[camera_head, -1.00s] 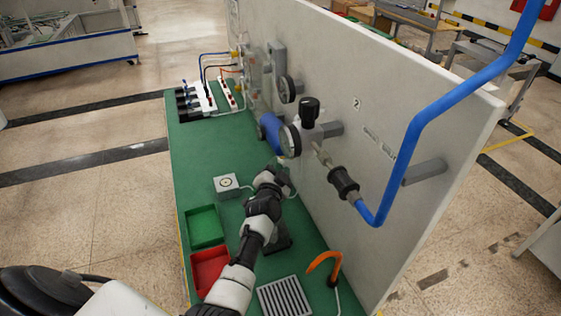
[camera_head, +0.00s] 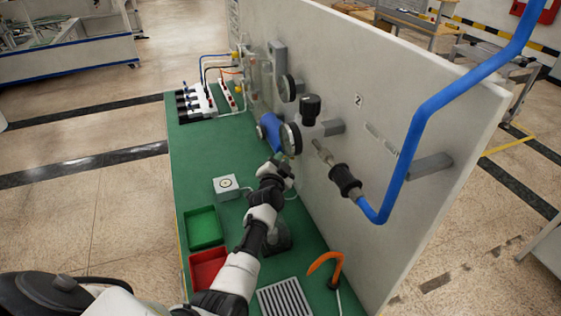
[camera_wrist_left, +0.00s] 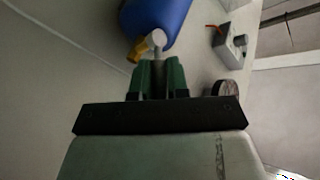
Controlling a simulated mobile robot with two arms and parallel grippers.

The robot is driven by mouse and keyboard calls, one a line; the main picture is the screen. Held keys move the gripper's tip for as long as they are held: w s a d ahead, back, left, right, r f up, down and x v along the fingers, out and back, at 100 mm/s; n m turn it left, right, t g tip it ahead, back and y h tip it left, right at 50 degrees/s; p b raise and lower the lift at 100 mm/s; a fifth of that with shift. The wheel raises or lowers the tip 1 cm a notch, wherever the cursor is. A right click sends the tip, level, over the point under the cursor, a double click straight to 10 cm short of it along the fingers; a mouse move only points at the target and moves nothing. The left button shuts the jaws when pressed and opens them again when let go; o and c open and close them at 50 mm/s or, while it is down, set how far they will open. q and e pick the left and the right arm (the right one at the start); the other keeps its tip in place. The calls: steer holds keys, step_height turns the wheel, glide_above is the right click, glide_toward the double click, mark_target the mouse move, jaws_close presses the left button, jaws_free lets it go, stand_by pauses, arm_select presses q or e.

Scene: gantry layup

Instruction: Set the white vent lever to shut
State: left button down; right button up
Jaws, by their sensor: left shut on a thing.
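The white vent lever (camera_wrist_left: 158,38) shows in the left wrist view as a pale rod with a rounded end, beside a brass-coloured fitting (camera_wrist_left: 143,49) under a blue body. My left gripper (camera_wrist_left: 161,70) has its green fingers shut on the lever. In the head view my left gripper (camera_head: 279,160) is at the panel, just below the blue body (camera_head: 269,132) and the round gauge (camera_head: 291,139). My wrist hides the lever there. My right gripper is in neither view.
The white panel (camera_head: 370,205) rises on the right, with a blue pipe (camera_head: 440,100) standing out from it. On the green bench (camera_head: 190,160) are a green tray (camera_head: 205,227), a red tray (camera_head: 207,268), a small grey box (camera_head: 227,187), a slotted grate (camera_head: 285,298) and an orange hook (camera_head: 325,262).

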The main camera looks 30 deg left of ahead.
arm_select(q)
steer(key=shift+w+r+n+g+p, duration=0.1)
steer(key=shift+r+n+g+p, duration=0.2)
steer(key=shift+g+p, duration=0.2)
steer(key=shift+w+a+r+n+g+h+p, duration=0.1)
steer(key=shift+r+n+g+h+p, duration=0.05)
steer(key=shift+n+g+h+p, duration=0.25)
steer(key=g, duration=0.1)
steer(key=a+n+g+h, duration=0.1)
steer(key=w+r+n+g+h, duration=0.1)
steer(key=g, duration=0.1)
steer(key=shift+a, duration=0.2)
steer(key=shift+w+a+n+g+h, duration=0.25)
steer(key=shift+n+g+h, duration=0.1)
steer(key=shift+g+h, duration=0.35)
steer(key=shift+w+a+n+g+h, duration=0.25)
steer(key=shift+n+g+h, duration=0.1)
steer(key=shift+g+h, duration=0.35)
steer(key=c, duration=1.1)
jaws_free()
steer(key=shift+r, duration=0.1)
